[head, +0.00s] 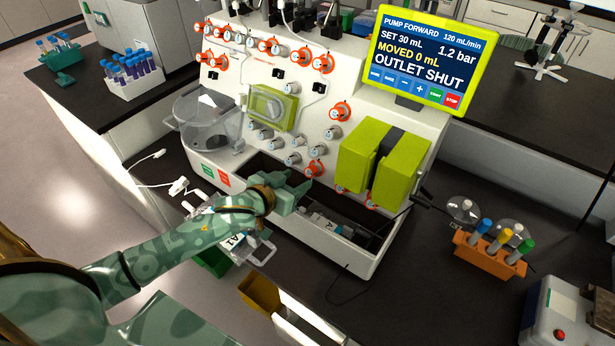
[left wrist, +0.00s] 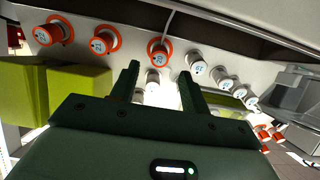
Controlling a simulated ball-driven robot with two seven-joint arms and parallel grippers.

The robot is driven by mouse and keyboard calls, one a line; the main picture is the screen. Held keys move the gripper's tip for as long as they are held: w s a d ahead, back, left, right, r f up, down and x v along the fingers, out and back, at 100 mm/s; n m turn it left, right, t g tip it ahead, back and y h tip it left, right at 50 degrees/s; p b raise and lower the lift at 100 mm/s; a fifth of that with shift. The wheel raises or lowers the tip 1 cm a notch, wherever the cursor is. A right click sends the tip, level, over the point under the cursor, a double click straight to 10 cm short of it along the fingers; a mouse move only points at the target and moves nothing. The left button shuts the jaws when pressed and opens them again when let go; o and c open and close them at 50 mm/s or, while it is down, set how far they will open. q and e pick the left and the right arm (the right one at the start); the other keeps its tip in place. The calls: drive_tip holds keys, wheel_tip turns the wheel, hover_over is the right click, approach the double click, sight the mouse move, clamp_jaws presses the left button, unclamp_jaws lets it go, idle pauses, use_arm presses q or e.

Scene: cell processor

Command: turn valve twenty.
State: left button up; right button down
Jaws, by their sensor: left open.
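My left gripper (head: 303,184) is open at the lower front of the white cell processor (head: 310,115), just below an orange-collared valve knob (head: 313,168). In the left wrist view, my left gripper's (left wrist: 159,72) two dark fingers stand apart. An orange-collared knob (left wrist: 157,50) shows just beyond the gap, and a grey knob (left wrist: 153,77) shows between the fingers. No contact with either knob is visible. The knobs carry small numbers, too blurred for me to pick out valve twenty surely. My right gripper is in neither view.
The screen (head: 420,60) reads PUMP FORWARD, SET 30 mL, MOVED 0 mL, 1.2 bar, OUTLET SHUT. Yellow-green blocks (head: 400,170) stand right of the gripper. Neighbouring orange knobs (left wrist: 102,42) and grey knobs (left wrist: 195,63) are close by. An open bay (head: 370,238) lies below.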

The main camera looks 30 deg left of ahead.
sight(308, 173)
use_arm(q)
drive_tip(key=b+x, duration=0.1)
drive_tip(key=x, duration=0.4)
drive_tip(key=shift+w+f, duration=0.1)
drive_tip(key=shift+w, duration=0.3)
drive_tip(key=shift+d, duration=0.1)
drive_tip(key=c, duration=1)
